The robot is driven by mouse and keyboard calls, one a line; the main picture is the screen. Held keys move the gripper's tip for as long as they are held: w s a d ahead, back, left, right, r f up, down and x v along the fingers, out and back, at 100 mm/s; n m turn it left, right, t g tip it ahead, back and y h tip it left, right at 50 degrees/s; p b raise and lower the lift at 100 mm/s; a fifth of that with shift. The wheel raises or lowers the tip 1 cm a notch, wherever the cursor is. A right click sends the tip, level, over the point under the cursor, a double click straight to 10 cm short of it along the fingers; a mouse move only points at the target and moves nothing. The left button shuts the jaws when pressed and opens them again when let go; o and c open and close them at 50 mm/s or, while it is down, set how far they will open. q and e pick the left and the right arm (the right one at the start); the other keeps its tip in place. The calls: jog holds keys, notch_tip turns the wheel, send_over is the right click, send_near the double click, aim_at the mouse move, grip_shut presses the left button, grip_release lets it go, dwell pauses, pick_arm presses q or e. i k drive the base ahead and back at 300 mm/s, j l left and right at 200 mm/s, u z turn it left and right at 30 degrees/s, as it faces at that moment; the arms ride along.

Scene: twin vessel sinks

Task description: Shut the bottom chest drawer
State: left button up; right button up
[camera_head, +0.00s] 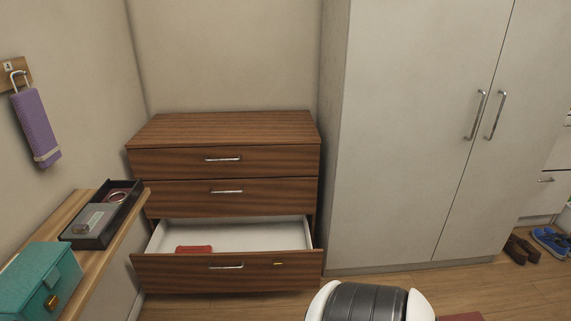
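The wooden chest (220,131) stands against the back wall, with three drawers stacked in it. The bottom drawer (175,275) is pulled well out toward me, and its white inside shows. Its front has a metal bar handle (226,267). The middle drawer (180,198) and top drawer (175,162) are shut. Neither of my grippers is in view.
A tall white wardrobe (410,120) stands right of the chest, its doors shut. A wooden shelf (120,235) at the left holds a dark tray (98,240) and a teal box (42,279). Shoes (522,248) lie at the far right. Wooden floor (480,290) is open before the wardrobe.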

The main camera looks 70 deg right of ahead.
aim_at(245, 249)
jog(key=z, duration=1.55)
